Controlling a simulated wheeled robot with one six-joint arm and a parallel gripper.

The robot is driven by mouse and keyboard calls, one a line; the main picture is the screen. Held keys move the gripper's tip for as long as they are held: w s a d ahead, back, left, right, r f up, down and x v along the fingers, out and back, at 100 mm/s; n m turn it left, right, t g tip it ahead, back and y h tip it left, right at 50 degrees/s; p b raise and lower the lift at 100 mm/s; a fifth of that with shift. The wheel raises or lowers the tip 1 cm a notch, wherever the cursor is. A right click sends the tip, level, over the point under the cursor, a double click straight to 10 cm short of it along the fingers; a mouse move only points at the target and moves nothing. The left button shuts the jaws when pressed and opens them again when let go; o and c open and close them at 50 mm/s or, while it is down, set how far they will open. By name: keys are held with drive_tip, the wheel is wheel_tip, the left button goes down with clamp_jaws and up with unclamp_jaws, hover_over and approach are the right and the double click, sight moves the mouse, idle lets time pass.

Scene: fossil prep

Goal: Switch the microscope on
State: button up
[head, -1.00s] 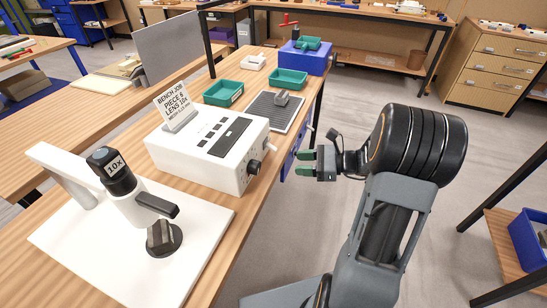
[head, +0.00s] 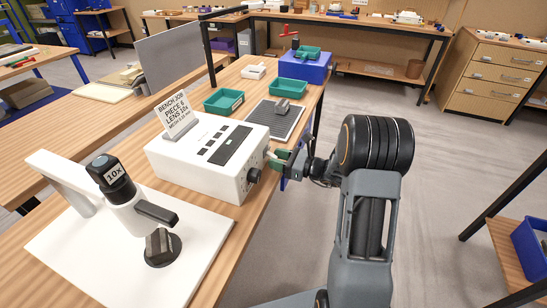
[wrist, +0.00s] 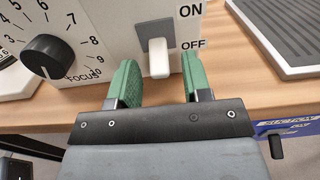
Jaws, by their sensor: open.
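The microscope (head: 130,205) with its 10x lens stands on a white base at the lower left of the head view. A white control box (head: 192,165) is behind it. In the wrist view a white switch lever (wrist: 158,62) on the box front sits in a grey plate between the ON and OFF labels, its tip low, near OFF. My gripper (head: 278,158) is at the box's right side, open, its green fingers either side of the lever. In the wrist view a gap shows between the lever and each finger; contact cannot be told.
A black focus knob (wrist: 48,57) is left of the switch. A ridged grey tray (head: 272,120) lies behind the box, with green bins (head: 224,101) and a blue box (head: 305,67) beyond. A sign (head: 178,112) stands on the box. Open floor is to the right.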

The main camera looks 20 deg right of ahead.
drive_tip(key=shift+x, duration=0.8)
drive_tip(key=shift+c, duration=0.3)
clamp_jaws()
